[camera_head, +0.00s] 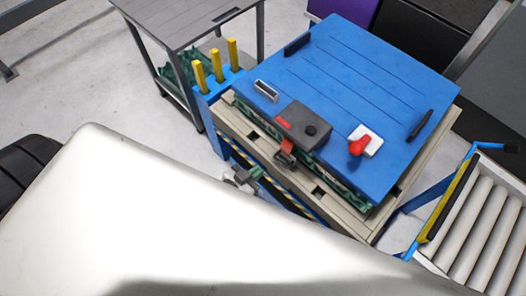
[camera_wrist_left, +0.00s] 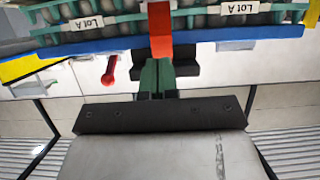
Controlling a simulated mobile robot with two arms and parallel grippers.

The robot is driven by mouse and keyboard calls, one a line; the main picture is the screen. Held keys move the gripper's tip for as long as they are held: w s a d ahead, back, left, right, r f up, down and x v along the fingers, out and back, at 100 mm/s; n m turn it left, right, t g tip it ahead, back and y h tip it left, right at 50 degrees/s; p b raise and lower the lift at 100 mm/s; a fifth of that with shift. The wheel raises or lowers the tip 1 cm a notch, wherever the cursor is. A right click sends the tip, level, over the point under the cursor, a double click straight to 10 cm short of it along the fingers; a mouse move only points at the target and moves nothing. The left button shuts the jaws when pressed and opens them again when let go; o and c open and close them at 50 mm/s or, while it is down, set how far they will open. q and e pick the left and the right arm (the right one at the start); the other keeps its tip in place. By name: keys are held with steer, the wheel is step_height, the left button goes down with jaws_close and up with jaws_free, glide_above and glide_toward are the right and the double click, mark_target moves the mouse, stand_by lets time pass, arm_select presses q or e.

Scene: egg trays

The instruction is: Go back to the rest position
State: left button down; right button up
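My left gripper (camera_head: 258,171) hangs in front of the near side of the blue-topped station. In the left wrist view its two green fingers (camera_wrist_left: 157,76) lie side by side, shut with nothing seen between them. Past the fingertips is a black block (camera_wrist_left: 186,68) under a red strip (camera_wrist_left: 160,28). In the head view this block (camera_head: 286,157) stands a little apart from the fingers. Green trays (camera_wrist_left: 95,24) with "Lot A" labels show above a blue edge in the wrist view. Eggs cannot be made out clearly. My right gripper is out of view.
The blue top (camera_head: 350,75) carries a grey box (camera_head: 305,122) and a red knob on a white base (camera_head: 364,143). Yellow posts (camera_head: 216,65) rise at its left corner. A roller conveyor (camera_head: 482,215) stands at right, a grey table (camera_head: 190,18) behind left. Open floor lies left.

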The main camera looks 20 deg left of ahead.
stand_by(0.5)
arm_select(q)
steer(key=s+a+f+g+y, duration=0.1)
steer(key=s+a+f+g, duration=0.2)
steer(key=f, duration=0.5)
steer(key=s+a+f+g+y, duration=0.1)
steer(key=s+f+g+y, duration=0.1)
steer(key=s+f, duration=0.5)
steer(key=s+a+f+g+y, duration=0.1)
steer(key=s+f+g, duration=0.2)
steer(key=s+f, duration=0.4)
steer(key=s+a+f+n+g, duration=0.1)
steer(key=s+f+g, duration=0.3)
steer(key=s+f, duration=0.3)
steer(key=s, duration=0.4)
steer(key=shift+s+a+n+y, duration=0.15)
steer(key=shift+a+n+y, duration=0.15)
steer(key=shift+a+y, duration=0.1)
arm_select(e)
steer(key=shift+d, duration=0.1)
arm_select(q)
steer(key=shift+r, duration=0.1)
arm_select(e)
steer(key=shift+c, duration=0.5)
